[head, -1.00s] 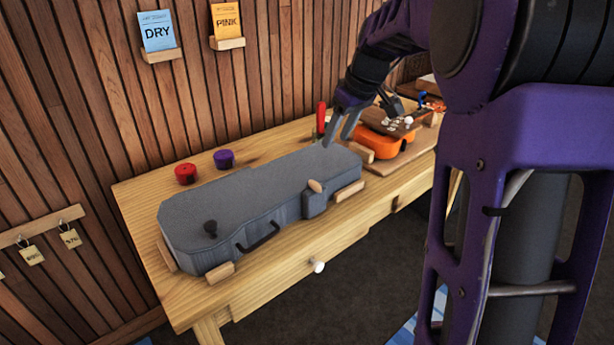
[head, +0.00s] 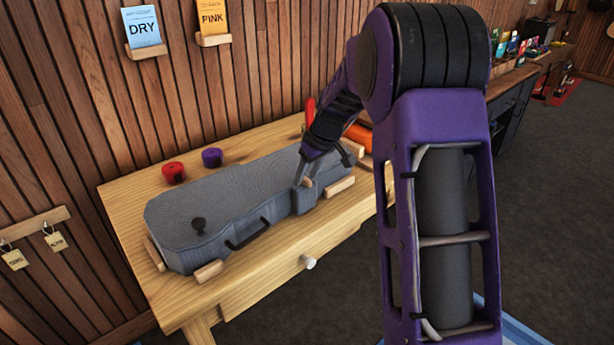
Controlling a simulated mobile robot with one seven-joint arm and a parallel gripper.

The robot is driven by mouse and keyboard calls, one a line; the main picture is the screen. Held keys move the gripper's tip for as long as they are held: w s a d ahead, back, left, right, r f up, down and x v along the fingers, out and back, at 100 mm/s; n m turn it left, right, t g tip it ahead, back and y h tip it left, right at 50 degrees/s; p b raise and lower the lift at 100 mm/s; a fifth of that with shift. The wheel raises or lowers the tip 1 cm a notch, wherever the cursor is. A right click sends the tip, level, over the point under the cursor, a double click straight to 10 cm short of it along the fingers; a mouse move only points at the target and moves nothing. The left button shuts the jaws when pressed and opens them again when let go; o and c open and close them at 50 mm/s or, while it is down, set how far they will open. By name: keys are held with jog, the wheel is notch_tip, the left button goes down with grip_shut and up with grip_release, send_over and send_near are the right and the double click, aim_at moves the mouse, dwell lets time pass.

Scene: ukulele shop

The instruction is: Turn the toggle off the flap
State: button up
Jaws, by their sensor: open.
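A grey ukulele case (head: 225,200) lies closed on the wooden bench. A small grey flap (head: 305,201) sits on its front side, toward the right end. A small pale wooden toggle (head: 308,183) lies at the top of this flap, partly hidden by a finger. My gripper (head: 322,172) is open and points down over the case's right end. Its left finger is right at the toggle in the picture; its right finger is farther right. I cannot tell whether either touches the toggle.
Wooden blocks (head: 209,271) sit against the case's edges. Red (head: 174,172) and purple (head: 212,157) round items stand behind. An orange object (head: 360,135) is partly hidden behind my arm.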

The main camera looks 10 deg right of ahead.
jog(key=shift+f, duration=0.15)
grip_shut()
